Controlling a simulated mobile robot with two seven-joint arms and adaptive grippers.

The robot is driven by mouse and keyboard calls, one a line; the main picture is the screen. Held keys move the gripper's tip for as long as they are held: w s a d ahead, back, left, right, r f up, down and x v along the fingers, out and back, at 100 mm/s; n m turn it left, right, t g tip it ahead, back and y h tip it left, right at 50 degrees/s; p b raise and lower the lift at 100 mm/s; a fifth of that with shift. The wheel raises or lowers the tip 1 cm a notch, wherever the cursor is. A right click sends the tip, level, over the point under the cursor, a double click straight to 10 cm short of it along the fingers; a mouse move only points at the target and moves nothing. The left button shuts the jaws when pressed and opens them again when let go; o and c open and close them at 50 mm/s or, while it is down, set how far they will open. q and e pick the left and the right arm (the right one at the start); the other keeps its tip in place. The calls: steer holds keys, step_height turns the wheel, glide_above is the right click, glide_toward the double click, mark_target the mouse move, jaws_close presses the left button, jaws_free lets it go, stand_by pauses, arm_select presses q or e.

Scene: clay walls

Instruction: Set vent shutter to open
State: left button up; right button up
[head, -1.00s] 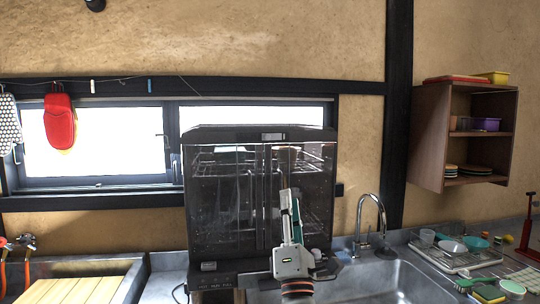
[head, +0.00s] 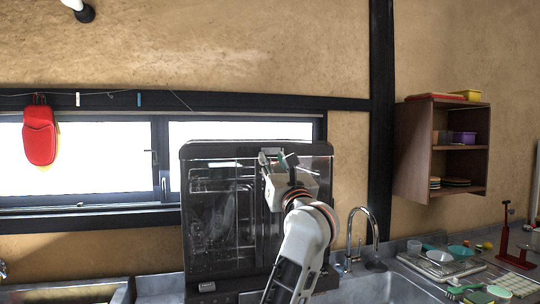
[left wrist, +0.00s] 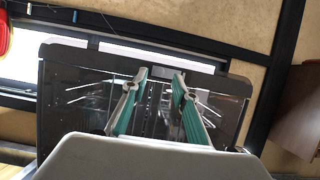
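My left gripper (head: 274,161) is raised before the upper part of the cabinet. In the left wrist view, its two teal-lined fingers (left wrist: 161,75) are apart with nothing between them, and the cabinet (left wrist: 70,85) lies beyond. I cannot tell whether the fingertips touch the cabinet. My right gripper is not in view.
A sink with a curved tap (head: 372,230) is right of the cabinet. A brown wall shelf (head: 412,150) hangs at the right. Dishes and a brush (head: 466,288) lie on the right counter. A red mitt (head: 39,135) hangs before the window at left.

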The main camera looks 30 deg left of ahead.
mark_target(268, 152)
arm_select(q)
steer(key=shift+x, duration=1.1)
steer(key=shift+w+a+r, duration=0.2)
steer(key=shift+w+a, duration=0.05)
steer(key=shift+a, duration=0.05)
steer(key=shift+c, duration=0.3)
